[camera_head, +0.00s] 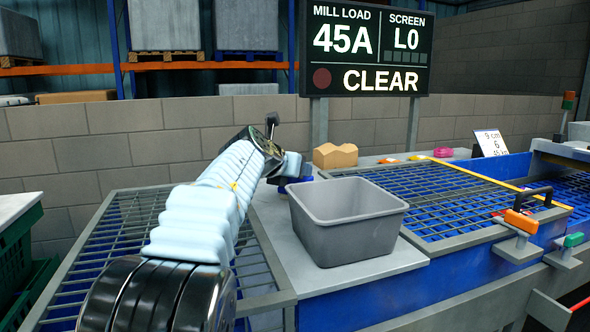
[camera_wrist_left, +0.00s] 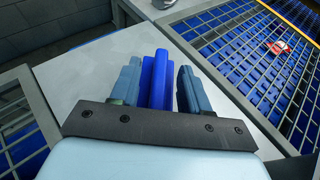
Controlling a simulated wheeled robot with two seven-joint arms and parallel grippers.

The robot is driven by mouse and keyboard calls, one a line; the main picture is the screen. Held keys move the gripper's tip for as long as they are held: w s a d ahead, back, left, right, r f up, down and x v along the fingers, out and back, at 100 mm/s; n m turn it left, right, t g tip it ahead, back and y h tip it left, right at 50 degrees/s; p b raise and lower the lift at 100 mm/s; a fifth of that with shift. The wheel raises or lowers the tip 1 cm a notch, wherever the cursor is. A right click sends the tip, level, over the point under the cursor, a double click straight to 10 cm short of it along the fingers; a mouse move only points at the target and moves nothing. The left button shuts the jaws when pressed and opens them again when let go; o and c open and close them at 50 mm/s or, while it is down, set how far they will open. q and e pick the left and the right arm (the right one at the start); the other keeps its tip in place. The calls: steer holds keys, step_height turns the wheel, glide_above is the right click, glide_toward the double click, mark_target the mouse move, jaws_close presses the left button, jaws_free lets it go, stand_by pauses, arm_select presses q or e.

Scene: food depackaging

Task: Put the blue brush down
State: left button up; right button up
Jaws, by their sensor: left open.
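The blue brush (camera_wrist_left: 157,80) shows in the left wrist view between the two fingers of my left gripper (camera_wrist_left: 160,67), over the grey worktop. The fingers are apart, with a gap on the right side of the brush; whether the left finger touches it I cannot tell. In the head view my left gripper (camera_head: 291,166) is low at the back of the grey worktop, left of the grey bin. A bit of blue (camera_head: 291,182) shows beneath it, and the rest of the brush is hidden. My right gripper is not in view.
A grey bin (camera_head: 340,236) stands on the worktop (camera_head: 270,215). A tan block (camera_head: 335,155) lies behind it. Blue-floored grates flank the worktop; the right grate (camera_head: 425,200) has an orange-handled tool (camera_head: 521,221) at its front edge. A sign reads CLEAR (camera_head: 367,48).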

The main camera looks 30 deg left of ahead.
arm_select(q)
steer(key=shift+s+d+r, duration=0.15)
steer(key=shift+s, duration=0.2)
steer(key=b+v, duration=0.1)
steer(key=v, duration=1)
steer(key=shift+s, duration=0.1)
